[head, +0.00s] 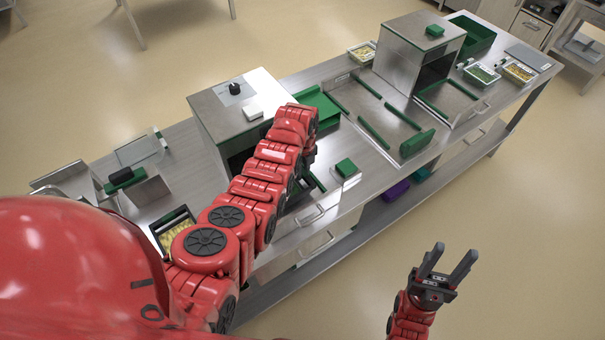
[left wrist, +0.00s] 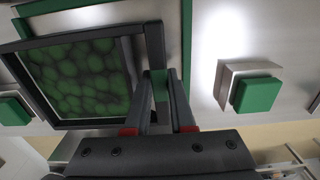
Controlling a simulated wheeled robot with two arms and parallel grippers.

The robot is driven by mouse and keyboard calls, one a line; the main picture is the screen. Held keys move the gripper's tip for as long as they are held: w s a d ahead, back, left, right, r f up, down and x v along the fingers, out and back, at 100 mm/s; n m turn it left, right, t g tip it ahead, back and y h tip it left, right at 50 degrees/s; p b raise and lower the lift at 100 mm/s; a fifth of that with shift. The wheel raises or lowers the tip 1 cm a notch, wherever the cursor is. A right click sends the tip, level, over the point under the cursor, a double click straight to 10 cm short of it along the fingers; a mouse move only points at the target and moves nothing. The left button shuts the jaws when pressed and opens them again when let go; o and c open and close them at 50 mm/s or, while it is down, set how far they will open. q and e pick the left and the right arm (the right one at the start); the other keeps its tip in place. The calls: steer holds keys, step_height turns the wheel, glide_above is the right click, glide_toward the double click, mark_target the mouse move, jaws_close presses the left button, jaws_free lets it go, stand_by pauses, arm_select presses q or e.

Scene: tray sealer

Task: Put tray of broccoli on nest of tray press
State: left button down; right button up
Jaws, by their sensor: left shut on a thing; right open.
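The tray of broccoli (left wrist: 75,72) has a dark rim and green florets, and fills the left of the left wrist view. My left gripper (left wrist: 160,80) is shut on the dark handle at the tray's right side. In the head view my left arm reaches across the front of a steel press housing (head: 225,115) with a black knob. The arm hides the left gripper and the tray there. The press nest cannot be made out clearly. My right gripper (head: 447,268) is open and empty over the floor in front of the bench.
A steel block with a green button (left wrist: 257,94) is right of the tray; it also shows in the head view (head: 346,168). Green rails (head: 373,132) and a second steel housing (head: 420,50) stand further right. A dark-framed tray with yellow food (head: 183,236) is at left.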

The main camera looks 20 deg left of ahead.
arm_select(q)
steer(key=shift+f, duration=0.85)
steer(key=shift+f, duration=0.15)
steer(key=c, duration=1.1)
jaws_free()
steer(key=shift+o, duration=0.2)
